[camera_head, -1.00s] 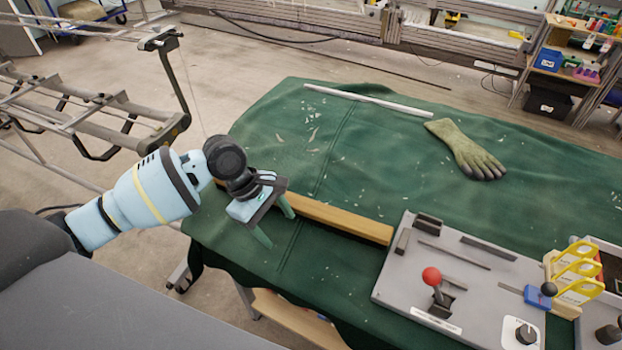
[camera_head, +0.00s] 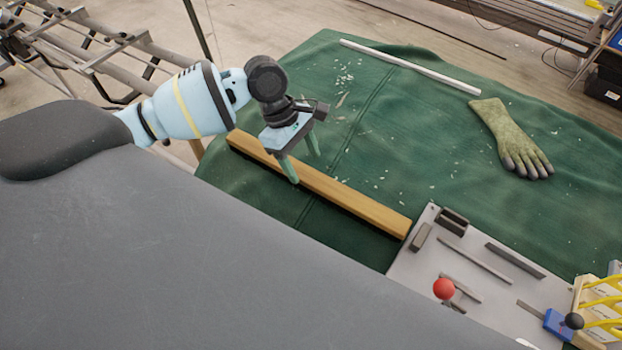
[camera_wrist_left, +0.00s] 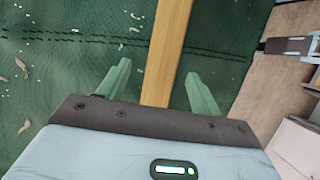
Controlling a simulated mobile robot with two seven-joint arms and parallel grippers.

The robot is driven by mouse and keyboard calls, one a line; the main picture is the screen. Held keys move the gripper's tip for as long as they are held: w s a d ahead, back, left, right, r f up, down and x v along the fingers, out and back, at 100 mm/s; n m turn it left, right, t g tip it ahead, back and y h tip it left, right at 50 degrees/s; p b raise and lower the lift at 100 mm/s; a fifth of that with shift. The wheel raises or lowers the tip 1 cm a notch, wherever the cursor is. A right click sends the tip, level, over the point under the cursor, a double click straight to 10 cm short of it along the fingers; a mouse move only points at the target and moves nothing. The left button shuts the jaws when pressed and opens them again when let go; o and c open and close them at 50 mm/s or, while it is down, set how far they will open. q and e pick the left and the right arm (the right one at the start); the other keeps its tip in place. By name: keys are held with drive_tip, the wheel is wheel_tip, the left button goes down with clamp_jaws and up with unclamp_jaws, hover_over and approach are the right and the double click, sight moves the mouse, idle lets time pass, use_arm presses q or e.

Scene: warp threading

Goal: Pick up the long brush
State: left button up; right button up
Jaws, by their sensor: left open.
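The long brush (camera_head: 355,202) shows as a long, straight wooden bar lying on the green cloth; no bristles are visible. It also runs up the middle of the left wrist view (camera_wrist_left: 172,30). My left gripper (camera_head: 303,167) is open and empty, pointing down at the bar's left half. In the left wrist view, its two green fingers (camera_wrist_left: 158,70) stand apart, one on each side of the bar. I cannot tell how far the tips are above the cloth. My right gripper is not in view.
A grey panel (camera_head: 413,272) with a red-knobbed lever (camera_head: 444,288) sits by the bar's right end. A glove (camera_head: 512,143) and a pale rod (camera_head: 410,66) lie farther back. White scraps dot the cloth. The cloth between bar and glove is mostly clear.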

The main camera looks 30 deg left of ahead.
sight(309, 175)
use_arm(q)
drive_tip(key=shift+d+f, duration=0.1)
drive_tip(key=shift+f, duration=0.1)
drive_tip(key=x, duration=0.4)
drive_tip(key=shift+s+d+f, duration=0.2)
drive_tip(key=shift+d+f, duration=0.05)
drive_tip(key=shift+r, duration=0.1)
drive_tip(key=c, duration=1.3)
wheel_tip(309, 175, up, 9)
drive_tip(key=shift+f+p, duration=0.15)
drive_tip(key=shift+p, duration=0.35)
drive_tip(key=shift+r, duration=0.65)
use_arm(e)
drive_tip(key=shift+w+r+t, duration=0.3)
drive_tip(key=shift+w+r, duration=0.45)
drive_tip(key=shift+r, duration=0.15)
